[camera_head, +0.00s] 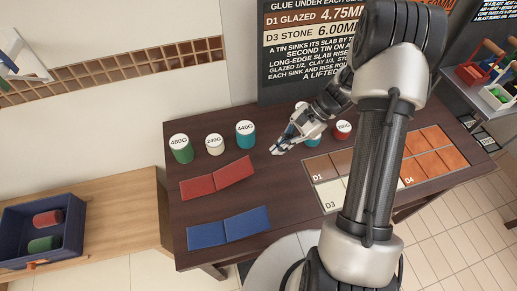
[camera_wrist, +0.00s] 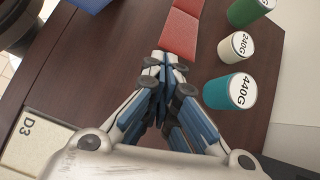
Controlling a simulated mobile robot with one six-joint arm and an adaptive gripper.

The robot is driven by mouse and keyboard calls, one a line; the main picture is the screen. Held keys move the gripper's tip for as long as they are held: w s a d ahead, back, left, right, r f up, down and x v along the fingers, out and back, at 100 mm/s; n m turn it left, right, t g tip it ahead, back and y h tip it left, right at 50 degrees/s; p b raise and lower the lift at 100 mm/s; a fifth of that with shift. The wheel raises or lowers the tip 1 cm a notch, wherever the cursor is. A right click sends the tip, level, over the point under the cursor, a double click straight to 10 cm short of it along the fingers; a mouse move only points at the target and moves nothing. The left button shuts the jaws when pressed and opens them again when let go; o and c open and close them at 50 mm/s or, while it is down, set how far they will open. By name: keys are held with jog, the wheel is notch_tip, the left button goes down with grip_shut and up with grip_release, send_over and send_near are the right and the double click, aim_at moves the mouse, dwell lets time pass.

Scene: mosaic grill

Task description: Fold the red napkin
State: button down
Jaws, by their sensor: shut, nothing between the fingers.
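The red napkin (camera_head: 217,179) lies flat and unfolded on the dark table, with a crease line across its middle. In the wrist view the red napkin (camera_wrist: 180,32) is beyond my fingertips at the top. My gripper (camera_head: 278,150) is shut and empty, above the table to the right of the napkin and apart from it in the head view. In the wrist view my gripper (camera_wrist: 168,58) points toward the napkin's near end, which the fingertips partly overlap in the picture.
A blue napkin (camera_head: 229,228) lies below the red one. Green (camera_head: 181,150), cream (camera_head: 215,145) and teal (camera_head: 245,134) tins stand behind it. Slab D1 (camera_head: 328,168) and slab D3 (camera_head: 333,195) lie to the right. A blue drawer (camera_head: 75,215) holds red and green cans.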

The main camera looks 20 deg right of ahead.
jog(key=a+f, duration=0.2)
jog(key=f, duration=0.2)
jog(key=a+f+m+y+b, duration=0.1)
jog(key=a+f, duration=0.1)
jog(key=f, duration=0.2)
jog(key=a+f+m, duration=0.1)
jog(key=a+f, duration=0.1)
jog(key=f, duration=0.2)
jog(key=shift+w+a+t+b, duration=0.1)
jog(key=shift+w+t+b, duration=0.05)
jog(key=shift+t+b, duration=0.2)
jog(key=shift+r, duration=0.1)
